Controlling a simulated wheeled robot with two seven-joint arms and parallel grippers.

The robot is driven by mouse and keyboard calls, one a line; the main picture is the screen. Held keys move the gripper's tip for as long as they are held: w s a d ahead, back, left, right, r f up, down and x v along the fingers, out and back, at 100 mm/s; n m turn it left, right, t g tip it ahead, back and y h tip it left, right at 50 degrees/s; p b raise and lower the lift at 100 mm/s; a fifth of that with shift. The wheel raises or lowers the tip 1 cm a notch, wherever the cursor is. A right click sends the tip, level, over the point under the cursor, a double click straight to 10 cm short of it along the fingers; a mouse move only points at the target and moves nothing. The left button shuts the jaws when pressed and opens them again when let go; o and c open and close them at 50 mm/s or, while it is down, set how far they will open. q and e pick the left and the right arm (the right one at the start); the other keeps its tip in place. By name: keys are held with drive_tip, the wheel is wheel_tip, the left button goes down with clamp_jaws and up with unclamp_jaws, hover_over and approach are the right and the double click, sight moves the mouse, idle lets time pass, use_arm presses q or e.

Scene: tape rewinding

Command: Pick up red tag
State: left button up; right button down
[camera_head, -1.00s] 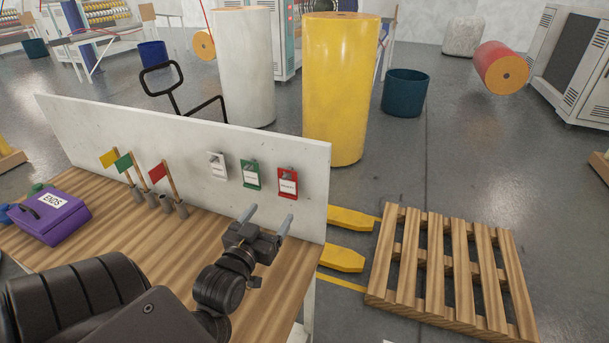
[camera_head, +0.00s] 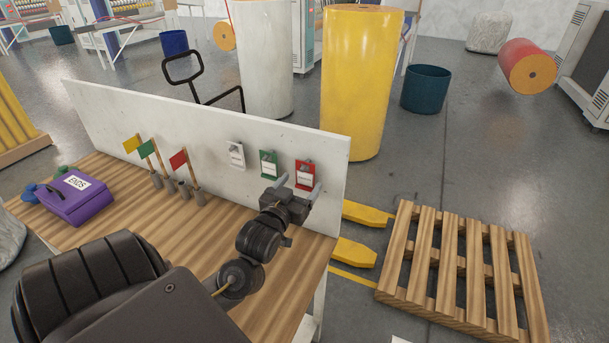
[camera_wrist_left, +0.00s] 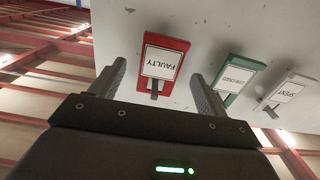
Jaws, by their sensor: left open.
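The red tag (camera_head: 305,174) hangs on the white upright board, at the right end of a row of three tags. In the left wrist view the red tag (camera_wrist_left: 162,62) carries a white label reading FAULTY and appears between the two fingers. My left gripper (camera_head: 299,186) is open, with its fingers reaching toward the board around the red tag. In the wrist view the gripper (camera_wrist_left: 160,85) holds nothing; I cannot tell whether a finger touches the tag. The green tag (camera_head: 268,164) and white tag (camera_head: 236,155) hang to its left. My right gripper is not in view.
The wooden table (camera_head: 140,205) carries a purple box (camera_head: 78,200) and small flags in holders, including a red flag (camera_head: 179,160). The white board (camera_head: 210,120) stands along the table's back edge. A pallet (camera_head: 465,270) lies on the floor to the right.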

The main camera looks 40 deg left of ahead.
use_arm(q)
drive_tip(key=shift+x, duration=1.2)
drive_tip(key=shift+c, duration=0.7)
drive_tip(key=c, duration=0.9)
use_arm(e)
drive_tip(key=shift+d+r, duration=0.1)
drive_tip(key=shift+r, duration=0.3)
